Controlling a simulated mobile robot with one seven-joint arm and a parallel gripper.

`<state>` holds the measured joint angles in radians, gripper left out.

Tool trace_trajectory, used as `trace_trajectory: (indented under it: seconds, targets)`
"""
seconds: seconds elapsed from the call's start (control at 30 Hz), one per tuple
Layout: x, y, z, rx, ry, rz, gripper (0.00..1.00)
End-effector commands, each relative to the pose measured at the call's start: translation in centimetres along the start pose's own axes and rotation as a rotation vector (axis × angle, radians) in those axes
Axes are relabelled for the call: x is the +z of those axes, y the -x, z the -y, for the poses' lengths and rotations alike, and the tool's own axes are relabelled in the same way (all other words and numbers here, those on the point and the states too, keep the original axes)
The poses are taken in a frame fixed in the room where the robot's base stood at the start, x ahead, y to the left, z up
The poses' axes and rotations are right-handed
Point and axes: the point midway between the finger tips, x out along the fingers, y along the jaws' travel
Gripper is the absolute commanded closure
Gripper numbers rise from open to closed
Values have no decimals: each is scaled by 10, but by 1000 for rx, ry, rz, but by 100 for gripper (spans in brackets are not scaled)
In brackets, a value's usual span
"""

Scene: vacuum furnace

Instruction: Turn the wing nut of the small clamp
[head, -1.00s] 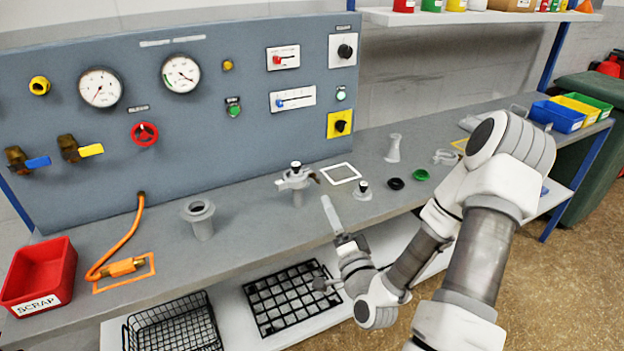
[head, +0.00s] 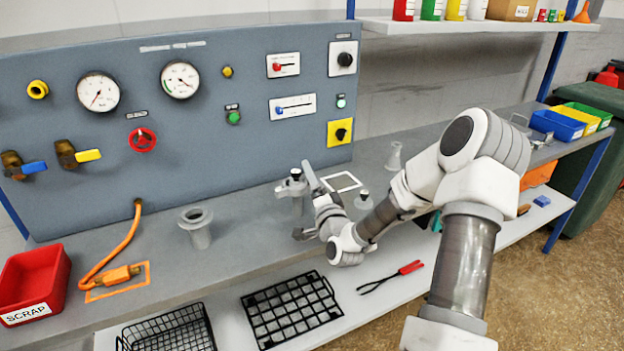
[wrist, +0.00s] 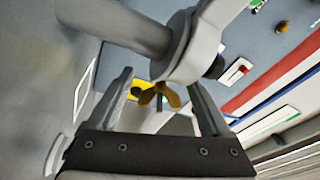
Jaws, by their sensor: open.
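The small clamp (head: 292,186) is a grey ring around a pipe joint standing on the bench, left of my gripper in the head view. In the wrist view the clamp (wrist: 197,52) fills the upper middle. Its brass wing nut (wrist: 159,95) sticks out below it, between my two fingers in the picture. My gripper (wrist: 160,82) is open, with one finger on each side of the wing nut and no clear contact. In the head view my gripper (head: 312,177) is beside the clamp, and the wing nut cannot be made out.
A grey flanged pipe (head: 197,226) stands left of the clamp. The gauge panel (head: 240,150) rises close behind. A white square outline (head: 343,182) and a small flanged fitting (head: 363,199) lie to the right. A red scrap bin (head: 35,283) is at far left.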

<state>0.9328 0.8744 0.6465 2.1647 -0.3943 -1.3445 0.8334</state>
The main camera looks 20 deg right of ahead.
Motion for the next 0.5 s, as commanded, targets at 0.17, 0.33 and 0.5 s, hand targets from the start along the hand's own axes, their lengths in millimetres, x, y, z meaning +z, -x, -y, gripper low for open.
trace_trajectory:
  seconds: [0.17,0.33,0.5]
  targets:
    - [0,-3,0,0,-1,1,18]
    - [0,-3,0,0,0,0,19]
    - [0,-3,0,0,0,0,50]
